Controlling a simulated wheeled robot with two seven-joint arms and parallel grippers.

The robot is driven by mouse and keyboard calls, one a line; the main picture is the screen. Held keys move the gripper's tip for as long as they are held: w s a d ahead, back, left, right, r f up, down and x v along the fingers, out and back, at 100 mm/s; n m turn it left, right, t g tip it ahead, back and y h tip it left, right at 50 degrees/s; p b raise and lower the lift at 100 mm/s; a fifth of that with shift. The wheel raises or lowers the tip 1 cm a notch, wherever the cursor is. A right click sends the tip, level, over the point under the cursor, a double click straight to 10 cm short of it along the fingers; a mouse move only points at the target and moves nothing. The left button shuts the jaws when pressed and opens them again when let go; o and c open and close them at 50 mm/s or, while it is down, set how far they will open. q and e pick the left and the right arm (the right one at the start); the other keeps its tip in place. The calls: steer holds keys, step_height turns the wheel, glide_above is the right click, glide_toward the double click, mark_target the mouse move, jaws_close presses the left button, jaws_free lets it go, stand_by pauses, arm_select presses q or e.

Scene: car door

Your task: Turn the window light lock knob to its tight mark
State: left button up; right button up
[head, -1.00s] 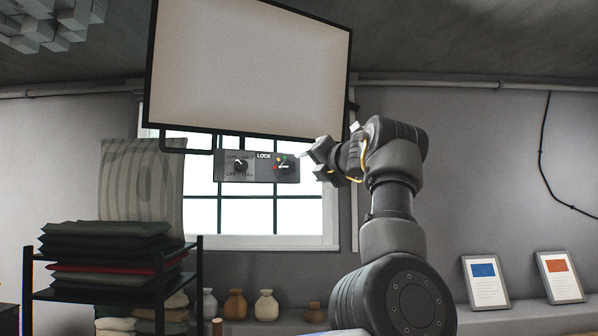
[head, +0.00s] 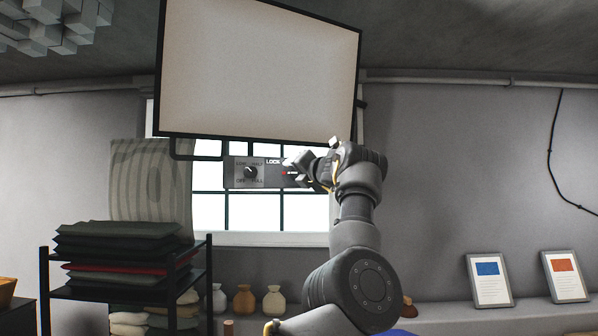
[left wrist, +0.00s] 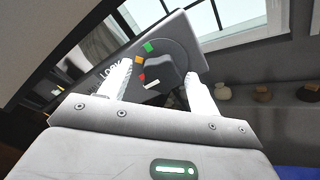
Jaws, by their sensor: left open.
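The lock knob is a dark grey block on a round base in the left wrist view (left wrist: 160,70). Around its left side are a green mark (left wrist: 148,47), an orange mark (left wrist: 140,60) and a red mark (left wrist: 141,77). A white pointer (left wrist: 152,85) lies close to the red mark. My left gripper (left wrist: 159,72) is open, its pale fingers on either side of the knob, with gaps visible. In the head view my left gripper (head: 297,164) covers much of the knob at the right end of the grey control panel (head: 231,174). My right gripper is not in view.
A second knob (head: 250,172) with printed labels sits on the panel's left part. A large framed light panel (head: 258,68) hangs just above. A window (head: 208,212) is behind. A black rack (head: 208,285) with folded cloths stands at lower left.

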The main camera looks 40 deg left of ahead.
arm_select(q)
steer(key=shift+w+f, duration=0.1)
steer(key=shift+w, duration=0.05)
steer(key=shift+c, duration=0.6)
steer(key=c, duration=0.8)
steer(key=shift+c, duration=0.2)
steer(key=shift+m, duration=8.9)
steer(key=shift+f+m, duration=0.1)
steer(key=shift+m, duration=0.2)
